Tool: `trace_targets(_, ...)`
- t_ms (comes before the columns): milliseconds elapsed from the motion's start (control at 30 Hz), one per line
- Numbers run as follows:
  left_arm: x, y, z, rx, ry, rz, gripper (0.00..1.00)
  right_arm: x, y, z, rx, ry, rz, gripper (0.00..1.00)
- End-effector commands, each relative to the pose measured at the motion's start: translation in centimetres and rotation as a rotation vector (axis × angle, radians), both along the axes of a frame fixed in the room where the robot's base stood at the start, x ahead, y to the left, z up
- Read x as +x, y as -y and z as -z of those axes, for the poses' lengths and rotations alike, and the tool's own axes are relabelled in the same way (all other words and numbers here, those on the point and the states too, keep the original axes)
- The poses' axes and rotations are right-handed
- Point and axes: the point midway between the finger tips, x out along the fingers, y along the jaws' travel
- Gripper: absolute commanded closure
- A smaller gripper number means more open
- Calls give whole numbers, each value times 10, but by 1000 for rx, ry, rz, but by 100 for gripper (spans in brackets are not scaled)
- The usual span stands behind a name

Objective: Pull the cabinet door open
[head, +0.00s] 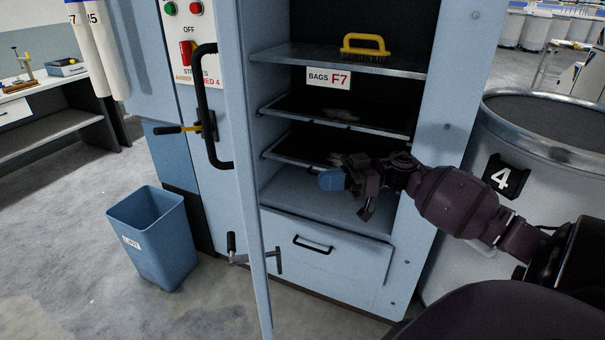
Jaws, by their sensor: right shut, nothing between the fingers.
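The pale blue cabinet door (250,200) stands swung out at the left of the cabinet, seen nearly edge-on. Its long black bar handle (203,110) is on the door's outer side, facing left. The cabinet (420,130) is open at the front, with its shelves in plain view. My right gripper (333,181) is in front of the lower shelves, to the right of the door and apart from the handle. It is shut and empty, with a blue tip pointing left. My left gripper is not in view.
A yellow brush (365,45) lies on the upper shelf (340,61). A closed drawer (325,250) is below the opening. A blue bin (155,238) stands on the floor at left. A large grey drum (545,130) marked 4 is close at right.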

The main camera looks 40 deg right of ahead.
Motion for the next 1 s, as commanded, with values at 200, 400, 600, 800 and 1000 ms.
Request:
trace_targets(200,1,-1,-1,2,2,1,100,18,-32,-1,2,6,-2,100)
trace_targets(400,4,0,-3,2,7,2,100,36,-62,-1,3,6,0,100)
trace_targets(600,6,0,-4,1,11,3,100,51,-90,-1,4,6,0,100)
trace_targets(800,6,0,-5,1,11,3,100,62,-107,-1,3,5,1,100)
trace_targets(1000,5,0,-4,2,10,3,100,64,-113,0,1,3,2,100)
